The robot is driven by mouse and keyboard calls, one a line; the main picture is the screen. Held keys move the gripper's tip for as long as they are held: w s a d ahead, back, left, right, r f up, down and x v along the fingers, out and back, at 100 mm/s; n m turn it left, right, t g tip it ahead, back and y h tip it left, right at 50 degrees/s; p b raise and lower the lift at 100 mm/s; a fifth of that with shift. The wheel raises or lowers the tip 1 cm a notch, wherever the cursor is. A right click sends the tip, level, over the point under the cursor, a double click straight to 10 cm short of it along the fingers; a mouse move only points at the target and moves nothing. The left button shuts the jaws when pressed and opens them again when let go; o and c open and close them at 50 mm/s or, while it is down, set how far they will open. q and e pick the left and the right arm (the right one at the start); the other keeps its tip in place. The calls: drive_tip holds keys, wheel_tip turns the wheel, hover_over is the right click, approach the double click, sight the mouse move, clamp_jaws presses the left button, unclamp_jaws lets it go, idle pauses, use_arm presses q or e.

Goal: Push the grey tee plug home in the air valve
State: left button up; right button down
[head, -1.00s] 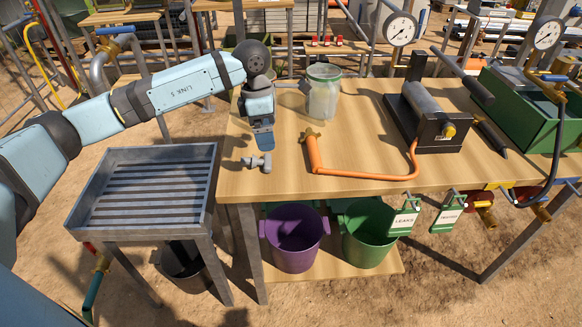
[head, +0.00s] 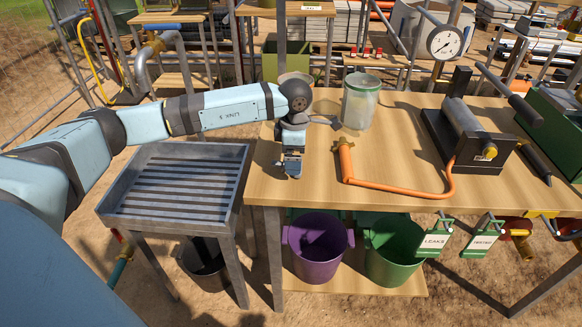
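My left gripper (head: 291,172) points down at the bench top near its front left corner. A small grey piece, the tee plug (head: 279,163), shows just beside and under its fingertips, mostly hidden by them. I cannot tell whether the fingers are open or closed on it. My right gripper is out of view. I cannot make out for sure which fitting is the air valve.
The wooden bench (head: 390,195) holds an orange hose wand (head: 347,165), a glass jar (head: 360,103) and a black pump (head: 470,135). A slatted metal tray (head: 180,190) stands left. Purple (head: 318,250) and green (head: 392,255) buckets sit below.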

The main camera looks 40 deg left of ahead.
use_arm(q)
wheel_tip(320, 180, down, 4)
drive_tip(key=shift+d+r, duration=0.1)
drive_tip(key=shift+r, duration=0.05)
drive_tip(key=c, duration=1)
drive_tip(key=shift+r, duration=0.15)
wheel_tip(320, 180, up, 20)
drive_tip(key=shift+f+p, duration=0.1)
drive_tip(key=shift+p, duration=0.45)
